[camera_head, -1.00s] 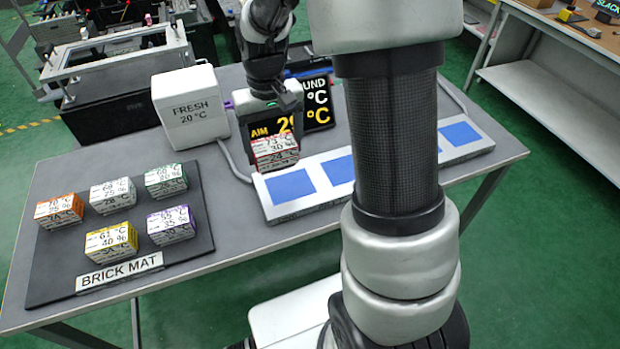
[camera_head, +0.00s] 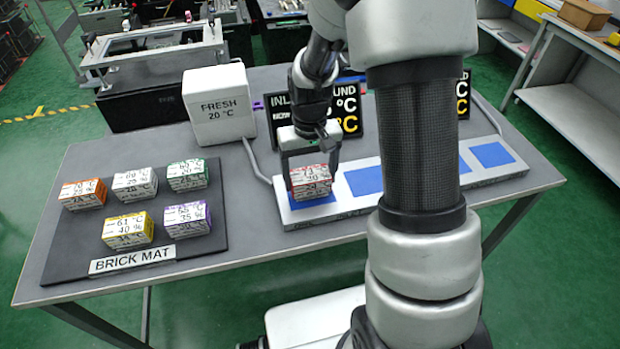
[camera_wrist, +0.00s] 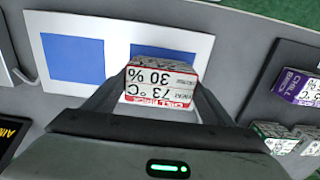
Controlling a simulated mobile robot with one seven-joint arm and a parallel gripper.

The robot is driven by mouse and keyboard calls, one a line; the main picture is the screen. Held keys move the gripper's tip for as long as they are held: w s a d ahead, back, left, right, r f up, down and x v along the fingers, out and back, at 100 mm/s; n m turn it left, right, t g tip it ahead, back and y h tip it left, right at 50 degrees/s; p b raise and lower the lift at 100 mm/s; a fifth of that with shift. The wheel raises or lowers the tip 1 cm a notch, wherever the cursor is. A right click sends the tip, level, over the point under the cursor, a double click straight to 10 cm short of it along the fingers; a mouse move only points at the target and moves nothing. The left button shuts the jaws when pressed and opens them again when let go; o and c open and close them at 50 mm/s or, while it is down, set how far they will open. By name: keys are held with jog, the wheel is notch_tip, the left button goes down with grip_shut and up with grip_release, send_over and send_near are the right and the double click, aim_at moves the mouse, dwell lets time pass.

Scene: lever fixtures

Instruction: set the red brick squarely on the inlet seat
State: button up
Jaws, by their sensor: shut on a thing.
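The red brick (camera_head: 312,182), white with red edges and printed 73 °C and 30 %, is held between the fingers of my gripper (camera_head: 311,178). It is at the leftmost blue seat (camera_head: 325,202) of the light strip, which lies nearest the FRESH box; I take this as the inlet seat. The brick hides most of that seat in the head view. In the wrist view the brick (camera_wrist: 160,80) sits between the fingertips and overlaps the blue seat (camera_wrist: 150,52) behind it. Whether it touches the seat or hovers just above, I cannot tell.
The light strip carries more blue seats (camera_head: 365,181) to the right, partly behind my arm. The FRESH box (camera_head: 219,105) and dark display signs (camera_head: 350,110) stand behind it. The brick mat (camera_head: 205,246) on the left holds several other bricks. Bare grey table lies in front.

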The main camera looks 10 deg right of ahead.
jog(key=shift+f, duration=0.35)
jog(key=shift+f, duration=0.1)
jog(key=shift+f, duration=0.15)
jog(key=o, duration=1.3)
